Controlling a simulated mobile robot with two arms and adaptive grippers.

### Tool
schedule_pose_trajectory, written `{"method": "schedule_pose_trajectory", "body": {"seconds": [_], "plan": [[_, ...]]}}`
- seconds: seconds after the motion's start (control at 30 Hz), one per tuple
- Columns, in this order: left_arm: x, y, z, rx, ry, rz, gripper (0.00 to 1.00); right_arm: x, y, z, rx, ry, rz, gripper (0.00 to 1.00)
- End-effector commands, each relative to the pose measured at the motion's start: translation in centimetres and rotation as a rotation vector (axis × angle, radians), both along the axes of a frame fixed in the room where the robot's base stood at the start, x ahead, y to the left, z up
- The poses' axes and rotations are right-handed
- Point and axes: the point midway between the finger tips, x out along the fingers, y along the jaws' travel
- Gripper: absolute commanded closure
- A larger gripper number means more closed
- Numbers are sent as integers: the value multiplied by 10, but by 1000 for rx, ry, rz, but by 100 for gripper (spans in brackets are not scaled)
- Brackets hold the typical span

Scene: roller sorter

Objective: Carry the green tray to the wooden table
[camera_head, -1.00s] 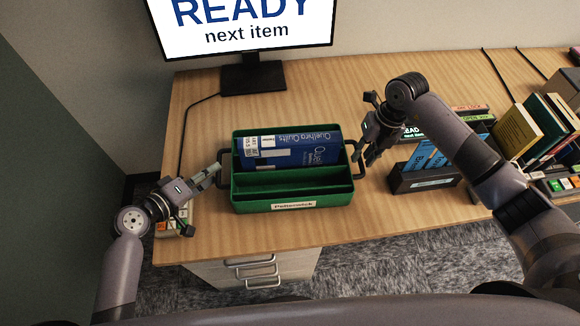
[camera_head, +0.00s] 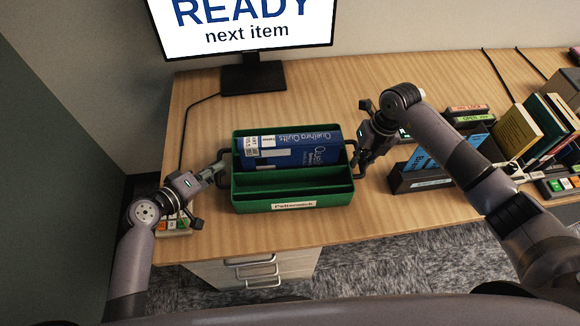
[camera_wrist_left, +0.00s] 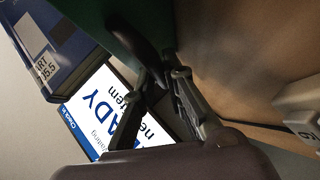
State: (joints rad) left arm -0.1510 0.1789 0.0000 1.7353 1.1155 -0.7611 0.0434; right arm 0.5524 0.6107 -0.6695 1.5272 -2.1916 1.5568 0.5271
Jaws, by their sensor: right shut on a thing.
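The green tray (camera_head: 252,207) sits on the wooden table, with a label on its front and a blue book (camera_head: 290,149) lying in its back compartment. The book's edge also shows in the left wrist view (camera_wrist_left: 52,45). My left gripper (camera_head: 220,167) is at the tray's left black handle; in the left wrist view its two fingers (camera_wrist_left: 163,75) stand apart at either side of the handle (camera_wrist_left: 145,45), not clamped. My right gripper (camera_head: 357,160) is shut on the tray's right black handle; its fingertips are partly hidden.
The wooden table top (camera_head: 285,232) is clear in front of the tray. A monitor (camera_head: 252,75) stands behind it. A dark bin (camera_head: 420,180) with blue items and several upright books (camera_head: 518,130) are to the right. A small button box (camera_head: 176,222) is near my left wrist.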

Motion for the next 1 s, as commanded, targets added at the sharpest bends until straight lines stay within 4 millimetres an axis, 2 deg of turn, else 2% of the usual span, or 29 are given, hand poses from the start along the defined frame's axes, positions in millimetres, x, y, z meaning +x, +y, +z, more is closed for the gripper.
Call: {"method": "schedule_pose_trajectory", "body": {"seconds": [0.13, 0.6, 1.0], "plan": [[0, 0, 0, 1, 1, 0, 100, 0, 0, 0, 0, -1, 0, 100], [0, 1, 0, 1, 1, 1, 100, 0, -1, 1, -1, -1, -1, 100], [1, 1, 15, 0, -3, 2, 100, 2, -1, 16, 0, -5, -2, 100]]}}
